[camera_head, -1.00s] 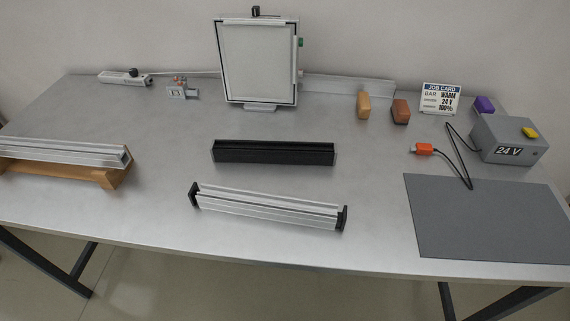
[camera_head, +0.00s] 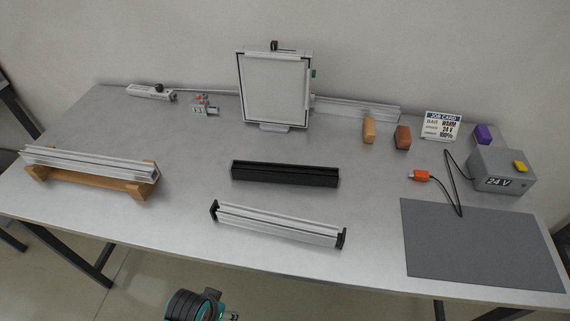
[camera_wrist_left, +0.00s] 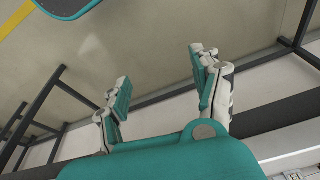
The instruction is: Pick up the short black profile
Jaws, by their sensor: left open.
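The short black profile (camera_head: 285,174) lies flat on the grey table in the head view, near the middle, behind a silver profile with black end caps (camera_head: 277,225). Nothing touches it. In the left wrist view, my left gripper (camera_wrist_left: 160,85) is open and empty, its two fingers wide apart. Below it are the floor and dark table legs; the black profile cannot be made out there. In the head view, part of my arm shows at the bottom edge, in front of the table. My right gripper is in neither view.
A silver profile rests on a wooden cradle (camera_head: 88,183) at left. A framed panel (camera_head: 273,88) stands behind the black profile. At right are a grey mat (camera_head: 480,243), a 24 V box (camera_head: 502,170) with a cable, coloured blocks and a job card (camera_head: 441,126). Table around the black profile is clear.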

